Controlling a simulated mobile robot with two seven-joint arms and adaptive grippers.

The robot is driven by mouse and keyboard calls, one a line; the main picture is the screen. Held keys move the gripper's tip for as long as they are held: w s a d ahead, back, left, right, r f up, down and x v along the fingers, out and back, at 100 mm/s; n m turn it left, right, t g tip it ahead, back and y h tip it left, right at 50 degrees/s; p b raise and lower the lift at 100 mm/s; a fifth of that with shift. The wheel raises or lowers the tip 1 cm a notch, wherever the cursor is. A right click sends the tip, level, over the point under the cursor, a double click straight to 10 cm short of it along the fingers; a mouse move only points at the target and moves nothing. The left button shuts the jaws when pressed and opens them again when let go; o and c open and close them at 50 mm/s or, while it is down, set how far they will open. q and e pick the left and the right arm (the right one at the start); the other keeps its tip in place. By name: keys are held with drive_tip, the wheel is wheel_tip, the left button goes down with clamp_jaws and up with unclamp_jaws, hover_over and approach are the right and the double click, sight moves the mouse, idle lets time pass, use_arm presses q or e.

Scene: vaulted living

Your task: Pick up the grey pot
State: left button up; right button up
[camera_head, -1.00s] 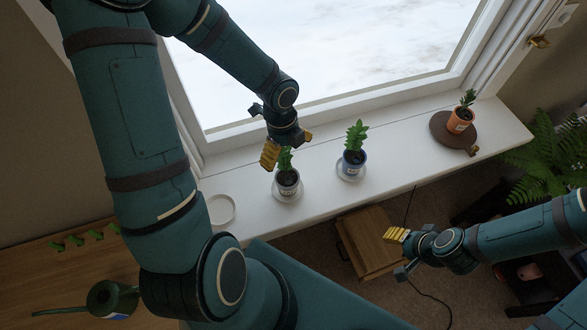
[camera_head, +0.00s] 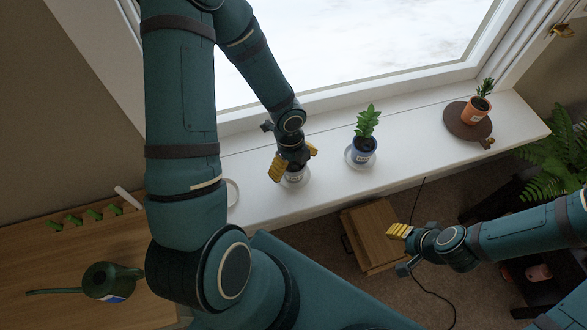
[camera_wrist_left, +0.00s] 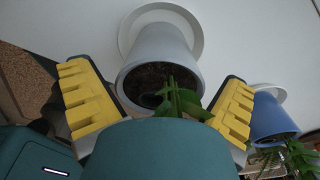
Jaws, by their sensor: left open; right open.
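The grey pot (camera_head: 295,178) stands on a white saucer (camera_head: 306,180) on the windowsill, mostly hidden under my left gripper (camera_head: 294,161) in the head view. In the left wrist view the grey pot (camera_wrist_left: 163,48) shows its pale wall, dark soil and a few green leaves. My left gripper is open, with its yellow-padded fingers on either side of the pot's rim. I cannot tell whether they touch it. My right gripper (camera_head: 402,250) is open and empty, off to the right below the sill.
A blue pot (camera_head: 362,152) with a plant stands on its own saucer to the right. An orange pot (camera_head: 475,108) sits on a dark round board (camera_head: 463,122). A green watering can (camera_head: 105,281) stands on the wooden table (camera_head: 60,262) at left.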

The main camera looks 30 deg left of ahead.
use_arm(q)
drive_tip(key=shift+d+f, duration=0.1)
drive_tip(key=shift+f, duration=0.4)
drive_tip(key=c, duration=1.2)
drive_tip(key=shift+c, duration=0.2)
